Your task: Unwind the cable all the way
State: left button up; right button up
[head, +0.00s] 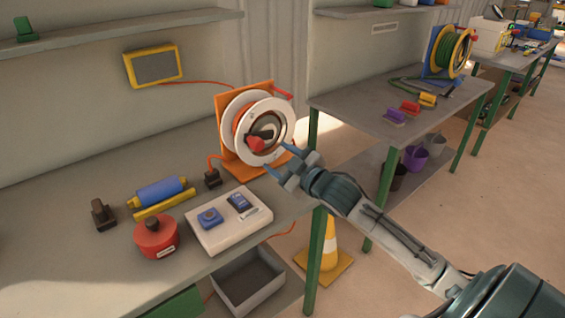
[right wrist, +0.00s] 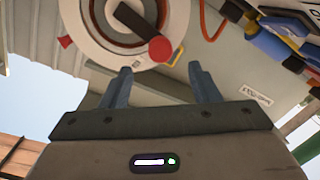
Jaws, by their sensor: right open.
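A white cable reel (head: 239,129) with an orange cable (head: 239,117) wound on it stands in an orange frame (head: 227,160) on the grey bench. Its crank has a red knob (head: 255,145). In the right wrist view the red knob (right wrist: 160,49) shows ahead of the fingertips. An orange cable end runs to a dark plug (head: 212,177) on the bench left of the frame. My right gripper (head: 276,158) is open and empty, close to the reel's lower right and apart from the knob. My left gripper is not in view.
A white box with blue switches (head: 229,216), a red round canister (head: 155,238), a blue roller (head: 158,192) and a dark block (head: 103,214) sit on the bench. A yellow cone (head: 329,250) stands on the floor. A second bench (head: 370,105) is at the right.

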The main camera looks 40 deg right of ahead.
aim_at(260, 147)
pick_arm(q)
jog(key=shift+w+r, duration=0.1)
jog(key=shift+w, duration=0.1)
pick_arm(e)
jog(key=shift+s, duration=0.45)
jog(key=shift+r, duration=0.1)
pick_arm(q)
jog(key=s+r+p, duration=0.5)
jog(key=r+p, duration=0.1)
jog(key=p, duration=0.3)
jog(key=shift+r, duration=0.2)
pick_arm(e)
jog(key=w+m, duration=0.2)
jog(key=w, duration=0.1)
jog(key=w+m, duration=0.2)
jog(key=w, duration=0.2)
jog(key=w+a+m, duration=0.1)
jog(key=w+m, duration=0.1)
jog(key=w, duration=0.1)
jog(key=shift+w+f+m+y, duration=0.25)
jog(key=shift+w+m+y, duration=0.05)
jog(key=shift+w+m, duration=0.1)
grip_shut()
